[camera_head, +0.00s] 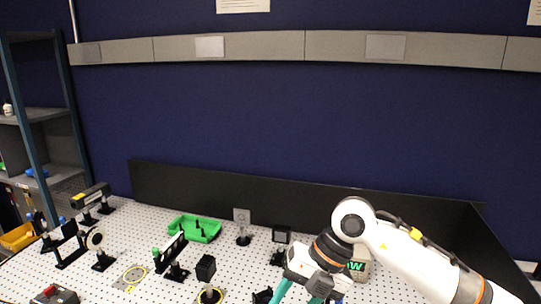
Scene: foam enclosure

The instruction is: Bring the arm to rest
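My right arm (400,250) is white with dark and orange bands and comes in from the right, bent over the perforated board. Its gripper (298,295) points down at the bottom edge, right of centre. Its two teal fingers stand apart, so it looks open, but the fingertips are cut off by the frame. A small black part (262,296) shows just left of the fingers; I cannot tell whether they touch it. My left arm and gripper are not in view.
The white perforated board (140,240) carries several black optical mounts, a green tray (194,229) and a black block on a post (206,268). A device with a green display (357,266) sits behind my arm. Black foam walls (300,195) close the back and right.

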